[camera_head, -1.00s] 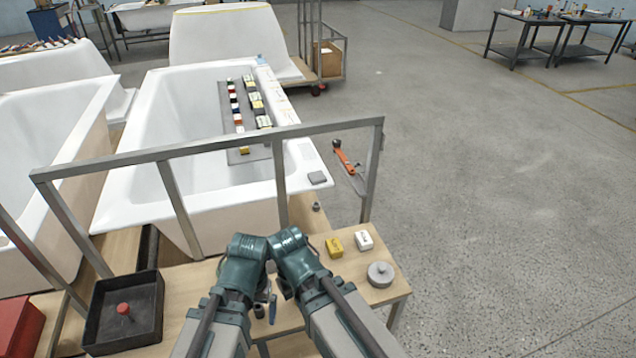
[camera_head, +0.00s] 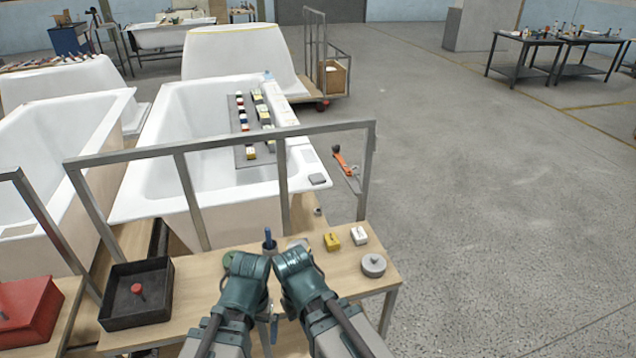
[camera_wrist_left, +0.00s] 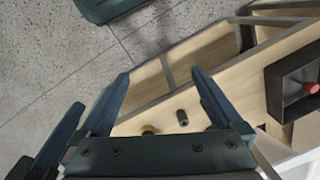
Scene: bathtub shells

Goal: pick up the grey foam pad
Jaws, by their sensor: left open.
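The grey foam pad (camera_head: 317,179) is a small flat grey block in the head view. It lies on the near right corner of the white bathtub's rim, behind the metal rail. My left gripper (camera_wrist_left: 160,73) shows in the left wrist view with its two fingers wide apart and nothing between them. In the head view my two arms reach in low over the wooden table, well short of the pad, and the left fingers are mostly hidden. My right gripper's jaws do not show clearly. The pad is not visible in the left wrist view.
A metal rail (camera_head: 230,144) stands between my arms and the tub (camera_head: 165,150). The wooden table (camera_head: 210,290) holds a black tray (camera_head: 113,318), yellow block (camera_head: 332,241), white block (camera_head: 359,235) and grey round part (camera_head: 373,265). An orange-handled tool (camera_head: 342,164) is right of the pad. Open floor lies right.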

